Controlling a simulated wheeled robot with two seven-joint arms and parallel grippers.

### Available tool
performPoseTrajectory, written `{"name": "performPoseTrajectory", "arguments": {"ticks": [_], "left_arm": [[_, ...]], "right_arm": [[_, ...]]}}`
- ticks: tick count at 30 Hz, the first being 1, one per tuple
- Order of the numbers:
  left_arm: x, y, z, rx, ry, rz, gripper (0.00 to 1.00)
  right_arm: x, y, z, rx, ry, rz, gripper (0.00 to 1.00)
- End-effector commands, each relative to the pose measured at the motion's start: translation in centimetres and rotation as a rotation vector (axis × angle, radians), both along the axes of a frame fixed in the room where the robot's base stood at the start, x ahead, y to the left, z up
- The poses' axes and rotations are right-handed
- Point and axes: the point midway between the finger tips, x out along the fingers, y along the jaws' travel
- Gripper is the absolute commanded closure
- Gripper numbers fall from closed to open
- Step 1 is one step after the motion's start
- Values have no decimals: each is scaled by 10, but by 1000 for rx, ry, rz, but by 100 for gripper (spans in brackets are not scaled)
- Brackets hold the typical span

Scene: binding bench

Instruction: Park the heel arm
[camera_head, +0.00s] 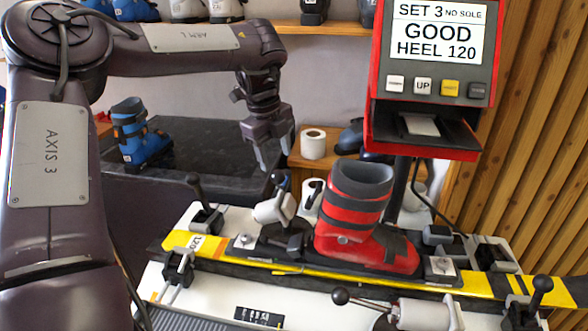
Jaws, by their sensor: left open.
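A red ski boot (352,225) stands upright on the black and yellow ski (205,246), its toe to the right. Left of its heel stands an arm with a white cylindrical head (274,208) and a dark lever, probably the heel arm. It looks close to the boot; whether it touches cannot be told. My right gripper is out of view.
A red tester (430,85) reads "SET 3 NO SOLE, GOOD, HEEL 120". Another white-bodied arm (428,314) with a black knob lies in front of the boot. Black clamp levers (206,208) stand along the bench. A blue boot (141,135) stands behind on a dark counter (215,150).

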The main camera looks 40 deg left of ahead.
Motion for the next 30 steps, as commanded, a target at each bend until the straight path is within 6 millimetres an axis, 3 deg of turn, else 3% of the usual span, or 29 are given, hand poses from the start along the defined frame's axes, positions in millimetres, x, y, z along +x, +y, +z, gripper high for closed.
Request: {"name": "performPoseTrajectory", "arguments": {"ticks": [5, 12, 18, 23, 28, 30], "left_arm": [[1, 0, -11, -2, 5, 2, 46], [8, -1, -49, -3, 5, 0, 46], [13, -1, -71, 0, 3, 1, 46], [14, -2, -76, 0, 0, 1, 46], [14, -2, -76, 0, 0, 1, 46], [14, -2, -76, 0, 0, 1, 54]], "right_arm": [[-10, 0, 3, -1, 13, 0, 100], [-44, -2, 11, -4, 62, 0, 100], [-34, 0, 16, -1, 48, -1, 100], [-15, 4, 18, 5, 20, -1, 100], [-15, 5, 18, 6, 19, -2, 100], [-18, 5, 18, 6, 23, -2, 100]]}}
